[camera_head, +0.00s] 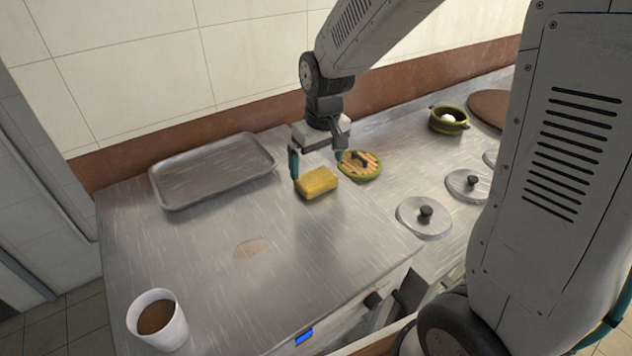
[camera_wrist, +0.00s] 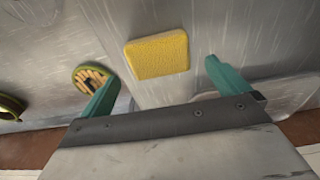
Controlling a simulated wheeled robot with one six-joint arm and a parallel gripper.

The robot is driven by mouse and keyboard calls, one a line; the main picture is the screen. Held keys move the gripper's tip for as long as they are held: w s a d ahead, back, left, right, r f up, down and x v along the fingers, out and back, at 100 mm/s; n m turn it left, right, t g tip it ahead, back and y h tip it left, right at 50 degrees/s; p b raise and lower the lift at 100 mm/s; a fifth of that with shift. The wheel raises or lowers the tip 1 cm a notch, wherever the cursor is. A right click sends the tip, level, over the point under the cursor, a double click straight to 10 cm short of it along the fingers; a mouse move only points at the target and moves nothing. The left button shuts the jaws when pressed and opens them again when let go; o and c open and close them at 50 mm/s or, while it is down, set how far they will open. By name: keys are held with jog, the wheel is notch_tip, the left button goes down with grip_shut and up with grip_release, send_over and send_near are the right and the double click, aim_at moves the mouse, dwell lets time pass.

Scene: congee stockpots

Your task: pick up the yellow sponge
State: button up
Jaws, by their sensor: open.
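The yellow sponge (camera_head: 317,183) lies on the steel counter (camera_head: 225,295) in the head view. It is a rectangular block with a textured surface. My gripper (camera_head: 316,169) is just above and behind it, pointing down, with its teal fingers spread wide. In the wrist view the sponge (camera_wrist: 157,56) sits beyond the fingertips, in line with the gap between the two fingers of my gripper (camera_wrist: 158,74). The fingers look apart from the sponge, and nothing is between them.
A green-rimmed dish (camera_head: 360,165) with sticks stands close right of the sponge. An empty metal tray (camera_head: 213,170) is at the back left. A white cup (camera_head: 157,319) of brown liquid is at the front left. Knobbed lids (camera_head: 424,216) and a bowl (camera_head: 449,119) are to the right.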

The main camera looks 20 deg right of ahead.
aim_at(316, 177)
jog(key=f, duration=0.4)
jog(key=shift+w+f, duration=0.2)
jog(key=shift+w, duration=0.2)
jog(key=shift+c, duration=0.3)
jog(key=c, duration=0.8)
jog(key=shift+r, duration=0.1)
